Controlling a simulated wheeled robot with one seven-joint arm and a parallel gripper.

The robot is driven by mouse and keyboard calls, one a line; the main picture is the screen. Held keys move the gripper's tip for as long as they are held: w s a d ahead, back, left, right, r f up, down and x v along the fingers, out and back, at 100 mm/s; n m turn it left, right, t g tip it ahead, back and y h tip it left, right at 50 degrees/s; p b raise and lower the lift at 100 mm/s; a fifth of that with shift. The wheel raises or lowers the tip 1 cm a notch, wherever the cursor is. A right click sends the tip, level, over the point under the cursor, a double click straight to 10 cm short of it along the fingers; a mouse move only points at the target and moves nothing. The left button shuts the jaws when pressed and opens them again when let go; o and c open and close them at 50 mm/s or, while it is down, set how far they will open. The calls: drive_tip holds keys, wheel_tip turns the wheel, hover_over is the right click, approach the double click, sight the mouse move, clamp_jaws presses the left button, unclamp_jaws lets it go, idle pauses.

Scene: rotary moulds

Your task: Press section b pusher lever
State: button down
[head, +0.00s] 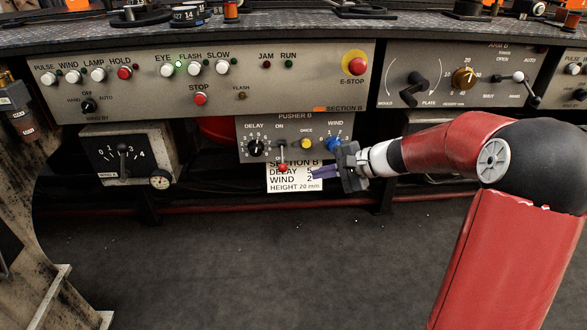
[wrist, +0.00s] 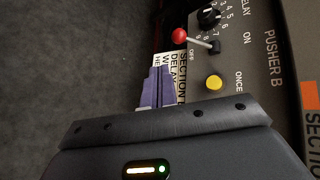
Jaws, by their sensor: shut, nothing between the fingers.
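The pusher lever (head: 283,164) has a red ball tip and a thin metal shaft, on the grey Pusher B panel (head: 249,126). In the head view it hangs downward, with its ball at the OFF end. The wrist view shows its red ball (wrist: 179,36) and shaft near the OFF label. My gripper (head: 313,173) is shut and empty, just right of the lever's ball in front of the white Section B card (head: 294,187). In the wrist view its purple fingers (wrist: 155,86) point toward the lever side, apart from the ball.
The Pusher B panel also carries a black delay knob (head: 256,147), a yellow ONCE button (head: 306,144) and a blue wind knob (head: 333,144). The Section B panel (head: 130,82) with several buttons is above. A gauge box (head: 128,153) stands left. The floor below is clear.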

sight(282, 158)
drive_tip(key=w, duration=0.1)
drive_tip(key=w+d+m+t, duration=0.1)
drive_tip(key=w+d+f+m+y, duration=0.1)
drive_tip(key=w, duration=0.1)
drive_tip(key=shift+d+t, duration=0.2)
drive_tip(key=shift+t, duration=0.2)
drive_tip(key=shift+w, duration=0.1)
drive_tip(key=w+a+f, duration=0.1)
drive_tip(key=a, duration=0.8)
drive_tip(key=shift+w+a+f+b, duration=0.15)
drive_tip(key=shift+w+f+b, duration=0.05)
drive_tip(key=shift+b, duration=0.15)
drive_tip(key=shift+r, duration=0.1)
drive_tip(key=shift+s+r+m+g+p, duration=0.1)
drive_tip(key=shift+r+m+g+p, duration=0.15)
drive_tip(key=shift+p, duration=0.85)
